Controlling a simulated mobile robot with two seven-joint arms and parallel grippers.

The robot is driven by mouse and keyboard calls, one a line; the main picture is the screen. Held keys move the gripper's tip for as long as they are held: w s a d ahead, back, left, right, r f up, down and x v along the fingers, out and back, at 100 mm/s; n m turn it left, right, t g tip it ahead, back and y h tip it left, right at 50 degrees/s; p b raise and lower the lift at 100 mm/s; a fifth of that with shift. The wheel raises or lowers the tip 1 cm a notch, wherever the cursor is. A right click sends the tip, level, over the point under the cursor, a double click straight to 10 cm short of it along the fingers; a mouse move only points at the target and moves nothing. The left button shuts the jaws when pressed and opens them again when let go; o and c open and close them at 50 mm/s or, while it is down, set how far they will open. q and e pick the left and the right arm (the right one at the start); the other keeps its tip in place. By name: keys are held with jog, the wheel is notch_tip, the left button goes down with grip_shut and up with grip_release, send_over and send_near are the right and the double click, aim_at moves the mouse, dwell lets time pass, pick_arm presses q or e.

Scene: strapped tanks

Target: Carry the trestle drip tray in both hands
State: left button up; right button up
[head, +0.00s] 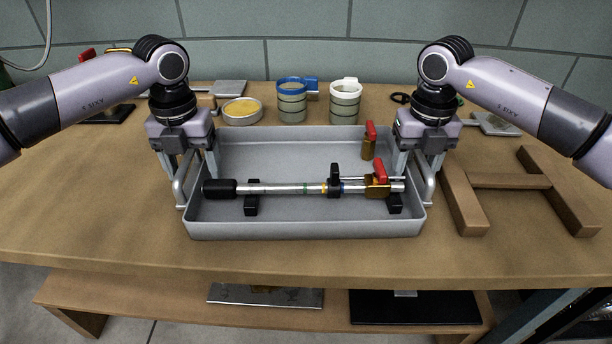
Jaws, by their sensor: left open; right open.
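The grey drip tray (300,229) stands on the wooden table near its front edge. It has a bar handle at its left end (180,183) and another at its right end (430,188). My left gripper (195,172) is open, fingers pointing down at the left handle and the tray's left wall. My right gripper (416,172) is open, fingers pointing down at the right handle and wall. I cannot tell whether the fingers touch the handles. In the tray lies a metal tube assembly (275,188) on black supports, with a red-handled brass valve (378,186).
A second red-handled brass valve (369,145) stands at the tray's back right. A wooden trestle frame (510,181) lies right of the tray. Behind are a blue-rimmed cup (291,104), a white-rimmed cup (345,105) and a yellow-filled dish (242,111). The table's left front is clear.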

pick_arm(q)
jog(key=c, duration=0.8)
pick_arm(e)
jog(key=c, duration=0.8)
pick_arm(q)
grip_shut()
pick_arm(e)
grip_shut()
pick_arm(q)
jog(key=shift+a, duration=0.1)
jog(key=shift+w+r, duration=0.1)
jog(key=shift+r, duration=0.05)
pick_arm(e)
jog(key=shift+r, duration=0.1)
